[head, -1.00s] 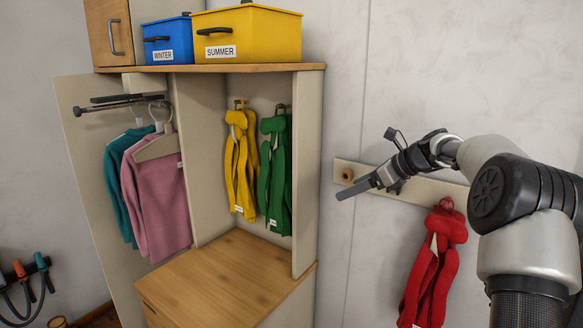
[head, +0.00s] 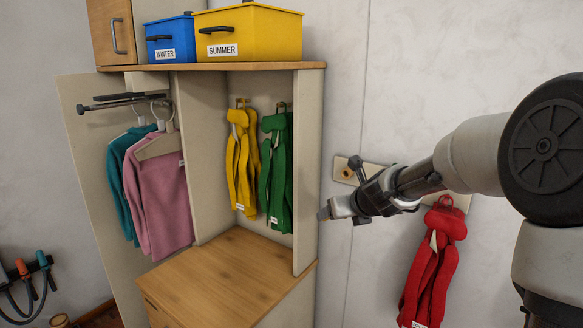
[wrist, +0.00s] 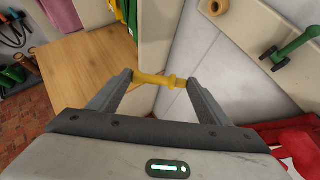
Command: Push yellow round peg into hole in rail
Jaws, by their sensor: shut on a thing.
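The yellow round peg (wrist: 155,79) lies across between the fingertips of my gripper (wrist: 153,82) in the wrist view, and the fingers are shut on it. In the head view my gripper (head: 327,212) is in front of the wall, below and left of the hole; the peg cannot be made out there. The pale rail (head: 341,163) is fixed to the wall, partly hidden by my arm. Its round brown-rimmed hole (head: 347,173) also shows at the top of the wrist view (wrist: 217,7). The peg is apart from the hole.
A green peg (wrist: 292,45) sticks out of the rail in the wrist view. A red garment (head: 432,262) hangs below the rail.

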